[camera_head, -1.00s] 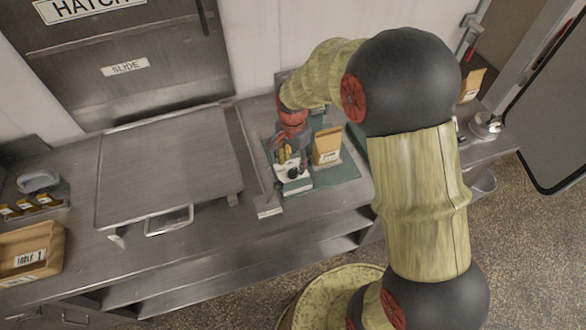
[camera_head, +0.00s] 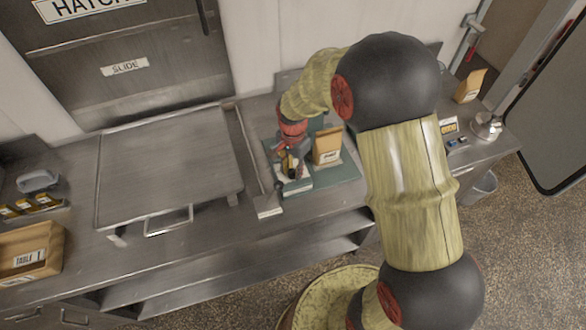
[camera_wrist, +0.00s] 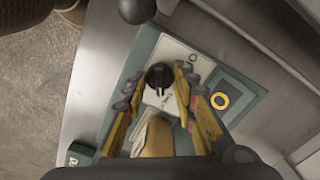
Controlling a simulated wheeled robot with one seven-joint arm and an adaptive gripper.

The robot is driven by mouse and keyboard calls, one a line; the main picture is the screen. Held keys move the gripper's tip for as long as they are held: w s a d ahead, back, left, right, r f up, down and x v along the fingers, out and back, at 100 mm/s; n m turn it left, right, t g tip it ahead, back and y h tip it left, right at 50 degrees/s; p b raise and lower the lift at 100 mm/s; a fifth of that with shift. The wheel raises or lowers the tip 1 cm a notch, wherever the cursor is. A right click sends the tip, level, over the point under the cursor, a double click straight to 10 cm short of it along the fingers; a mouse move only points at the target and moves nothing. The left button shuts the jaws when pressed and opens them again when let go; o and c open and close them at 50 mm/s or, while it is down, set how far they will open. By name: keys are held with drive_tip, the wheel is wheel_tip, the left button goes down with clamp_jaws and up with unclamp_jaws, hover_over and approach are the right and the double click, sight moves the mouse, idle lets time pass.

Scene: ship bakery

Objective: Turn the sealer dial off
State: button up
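The sealer dial is a round black knob (camera_wrist: 158,76) with a pale pointer mark, on a white panel (camera_wrist: 170,50) in the wrist view. A small ring mark is printed above it. My gripper (camera_wrist: 158,88) is open, with one yellow finger on each side of the dial. I cannot tell whether the fingers touch it. In the head view my gripper (camera_head: 290,165) is over the white sealer (camera_head: 297,186) and hides the dial.
A brown paper bag (camera_head: 327,147) stands just right of the sealer on a green mat (camera_head: 345,172). A metal tray-like cover (camera_head: 165,165) lies to the left. A cardboard box (camera_head: 30,250) sits at far left.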

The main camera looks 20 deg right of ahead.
drive_tip(key=c, duration=0.6)
drive_tip(key=shift+c, duration=0.2)
drive_tip(key=shift+n, duration=0.3)
drive_tip(key=n+p, duration=0.1)
drive_tip(key=n, duration=0.4)
drive_tip(key=n+p, duration=0.1)
drive_tip(key=n, duration=0.4)
drive_tip(key=shift+n, duration=0.4)
drive_tip(key=n, duration=0.6)
drive_tip(key=shift+p, duration=0.3)
drive_tip(key=n, duration=0.6)
drive_tip(key=shift+n, duration=0.4)
